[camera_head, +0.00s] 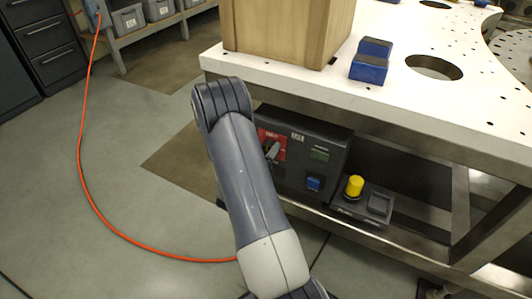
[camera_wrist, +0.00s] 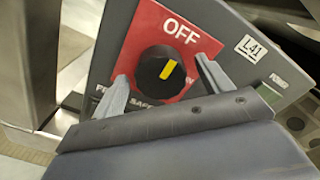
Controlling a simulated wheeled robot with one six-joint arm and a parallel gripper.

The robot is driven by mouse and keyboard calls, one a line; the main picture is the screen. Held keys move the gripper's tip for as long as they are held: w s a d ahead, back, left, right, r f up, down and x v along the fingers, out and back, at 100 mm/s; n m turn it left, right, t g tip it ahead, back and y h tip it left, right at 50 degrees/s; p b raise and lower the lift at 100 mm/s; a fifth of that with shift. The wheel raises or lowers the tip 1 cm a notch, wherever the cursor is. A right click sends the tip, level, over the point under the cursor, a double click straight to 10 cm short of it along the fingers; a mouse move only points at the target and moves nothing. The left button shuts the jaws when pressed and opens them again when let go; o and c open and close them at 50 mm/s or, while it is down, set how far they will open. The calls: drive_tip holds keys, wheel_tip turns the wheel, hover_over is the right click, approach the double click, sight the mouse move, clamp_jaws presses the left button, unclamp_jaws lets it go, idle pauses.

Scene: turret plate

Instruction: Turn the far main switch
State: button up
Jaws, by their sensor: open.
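The main switch is a round black knob (camera_wrist: 153,73) with a yellow pointer mark, on a red plate (camera_wrist: 150,22) lettered OFF. In the wrist view the yellow mark tilts up and right, roughly toward the word OFF. My gripper (camera_wrist: 161,80) is open, with one finger on each side of the knob; I cannot tell whether either finger touches it. The lettering below the knob is partly covered by the fingers. In the head view the red plate (camera_head: 266,138) shows on the dark control box (camera_head: 325,150), with my arm hiding its left part.
The box sits below a white perforated table (camera_head: 460,105) bearing a wooden box (camera_head: 280,25) and blue blocks (camera_head: 369,68). A yellow button (camera_head: 354,186) and a blue button (camera_head: 313,184) are near the switch. An orange hose (camera_head: 82,170) lies on the floor at left.

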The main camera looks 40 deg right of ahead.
drive_tip(key=shift+d, duration=0.25)
drive_tip(key=c, duration=1)
